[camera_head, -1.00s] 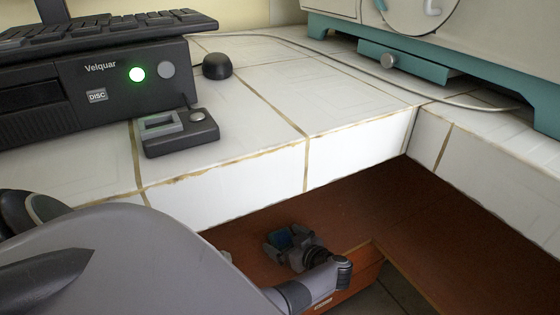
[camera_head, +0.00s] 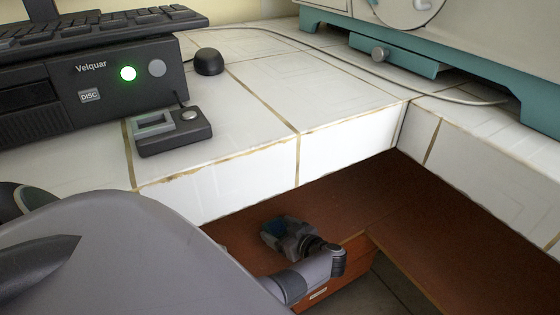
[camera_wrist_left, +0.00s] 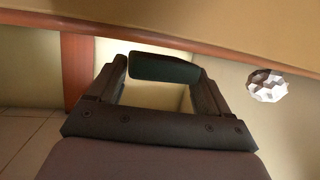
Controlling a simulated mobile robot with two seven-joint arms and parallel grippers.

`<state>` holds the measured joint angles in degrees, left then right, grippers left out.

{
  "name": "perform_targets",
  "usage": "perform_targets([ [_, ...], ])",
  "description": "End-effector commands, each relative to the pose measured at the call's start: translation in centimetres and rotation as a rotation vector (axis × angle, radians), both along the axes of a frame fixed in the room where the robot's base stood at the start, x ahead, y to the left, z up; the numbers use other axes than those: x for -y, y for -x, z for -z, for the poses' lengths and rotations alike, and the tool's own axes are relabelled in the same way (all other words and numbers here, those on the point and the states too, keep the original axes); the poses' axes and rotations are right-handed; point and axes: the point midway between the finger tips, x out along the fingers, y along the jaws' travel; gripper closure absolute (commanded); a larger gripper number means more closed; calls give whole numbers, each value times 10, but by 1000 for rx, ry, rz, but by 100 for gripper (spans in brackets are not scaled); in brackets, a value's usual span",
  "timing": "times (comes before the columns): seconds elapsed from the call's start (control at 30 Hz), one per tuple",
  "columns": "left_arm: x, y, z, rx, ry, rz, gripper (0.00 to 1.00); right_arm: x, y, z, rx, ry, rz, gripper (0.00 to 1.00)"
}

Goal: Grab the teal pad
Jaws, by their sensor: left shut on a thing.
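The teal pad (camera_wrist_left: 164,69) is a dark, slightly rounded bar between the fingertips of my left gripper in the left wrist view. My left gripper (camera_wrist_left: 160,78) is shut on it, with a finger at each end of the pad. In the head view, my left gripper (camera_head: 276,232) is below the white tiled counter, over the red-brown wooden surface. A dark blue-teal patch of the pad (camera_head: 272,227) shows there, mostly hidden by the gripper. My right gripper is not in view.
The tiled counter edge (camera_head: 345,150) overhangs behind my left gripper. A black machine (camera_head: 60,100), small grey-black device (camera_head: 170,130), black mouse (camera_head: 208,62) and teal-based apparatus (camera_head: 470,75) stand on the counter. A faceted shiny object (camera_wrist_left: 267,86) is at right in the wrist view.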

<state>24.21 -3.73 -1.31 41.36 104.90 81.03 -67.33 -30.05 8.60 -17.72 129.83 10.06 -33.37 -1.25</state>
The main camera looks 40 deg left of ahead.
Motion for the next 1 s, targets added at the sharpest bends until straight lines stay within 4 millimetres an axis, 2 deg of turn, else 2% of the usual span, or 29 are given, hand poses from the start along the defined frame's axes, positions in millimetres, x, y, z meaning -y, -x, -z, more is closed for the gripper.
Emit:
perform_targets([
  [0.03,0,0,-10,0,0,1,49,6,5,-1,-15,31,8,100],
  [0.37,0,2,-58,-1,2,4,49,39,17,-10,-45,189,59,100],
  [0.7,1,3,-115,-1,2,9,50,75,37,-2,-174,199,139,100],
  [1.0,1,2,-160,0,0,15,50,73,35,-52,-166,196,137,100],
])
